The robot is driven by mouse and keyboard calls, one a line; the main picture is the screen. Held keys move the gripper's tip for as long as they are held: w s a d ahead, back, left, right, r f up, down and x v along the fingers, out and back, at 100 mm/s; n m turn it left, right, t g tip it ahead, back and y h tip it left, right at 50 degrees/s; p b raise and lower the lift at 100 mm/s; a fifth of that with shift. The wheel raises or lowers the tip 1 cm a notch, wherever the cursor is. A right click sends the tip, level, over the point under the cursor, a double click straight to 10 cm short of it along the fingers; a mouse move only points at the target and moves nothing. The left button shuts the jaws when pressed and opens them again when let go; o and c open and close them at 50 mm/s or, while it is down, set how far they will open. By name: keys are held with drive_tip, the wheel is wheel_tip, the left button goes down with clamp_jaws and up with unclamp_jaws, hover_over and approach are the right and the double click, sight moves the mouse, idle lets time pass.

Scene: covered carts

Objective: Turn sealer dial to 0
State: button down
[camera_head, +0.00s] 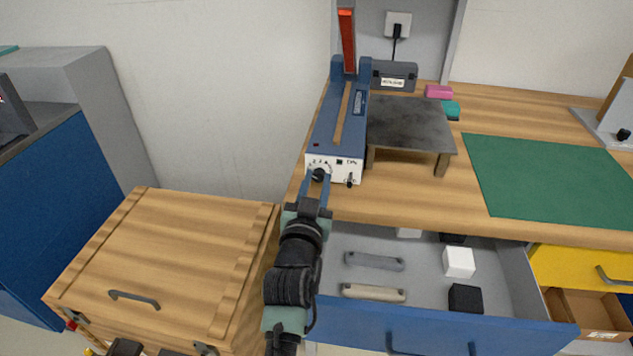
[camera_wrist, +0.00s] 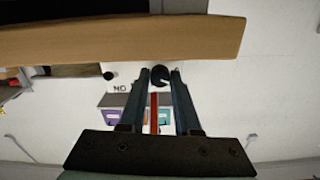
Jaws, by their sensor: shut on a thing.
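The blue sealer (camera_head: 326,125) stands at the left end of the wooden worktop, with its red-tipped arm raised. Its white front panel (camera_head: 344,171) carries a small black dial (camera_head: 318,174) with a printed scale around it, and a small black switch to the right. My gripper (camera_head: 318,178) reaches up from the front and is shut on the dial. In the wrist view the black dial (camera_wrist: 160,76) sits between my two fingertips. The pointer and the exact setting are too small and partly hidden to read.
A low dark metal stand (camera_head: 410,122) is right of the sealer. A green mat (camera_head: 550,178) lies farther right. Below, an open blue drawer (camera_head: 440,330) holds handles and blocks. A wooden cart cover (camera_head: 170,250) is at left.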

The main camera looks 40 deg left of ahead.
drive_tip(key=shift+r+n, duration=0.1)
drive_tip(key=shift+n, duration=2)
drive_tip(key=c, duration=0.6)
unclamp_jaws()
drive_tip(key=shift+p, duration=0.3)
wheel_tip(320, 180, up, 10)
drive_tip(key=shift+f+p, duration=0.1)
drive_tip(key=shift+p, duration=1)
